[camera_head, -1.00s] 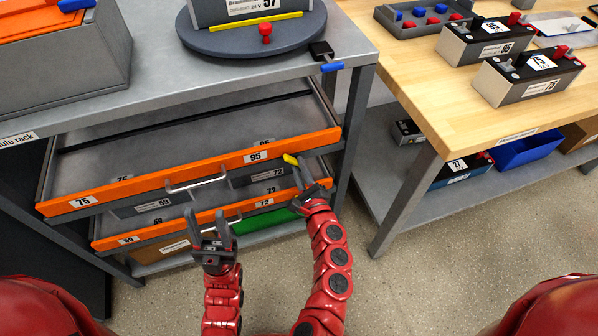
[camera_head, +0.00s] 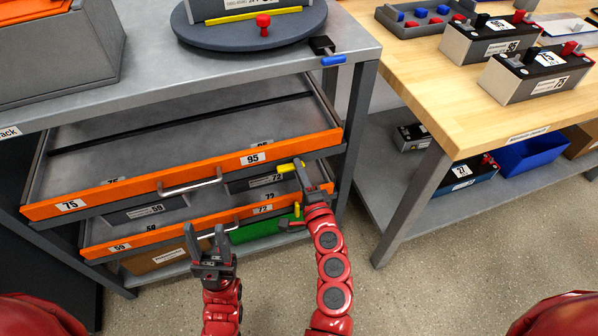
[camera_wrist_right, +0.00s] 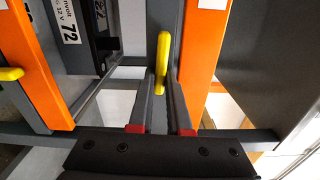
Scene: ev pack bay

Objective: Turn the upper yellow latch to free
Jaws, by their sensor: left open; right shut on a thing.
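The upper yellow latch (camera_head: 288,168) is below the upper orange drawer front, near its right end, and lies nearly level. It also shows between the fingers in the right wrist view (camera_wrist_right: 163,52). My right gripper (camera_head: 311,172) is shut on it, and a finger hides part of it in the head view. The lower yellow latch (camera_head: 297,210) stands upright near the right end of the lower drawer front, beside my right wrist. In the wrist view a yellow latch (camera_wrist_right: 10,74) is at the left edge. My left gripper (camera_head: 205,233) is open and empty before the lower drawer.
The upper drawer (camera_head: 110,186) and lower drawer (camera_head: 110,248) stand open, with handles on their orange fronts. A rack top (camera_head: 230,70) with a round turntable is above. A wooden bench (camera_head: 455,100) with batteries stands at the right. The floor (camera_head: 430,270) between is clear.

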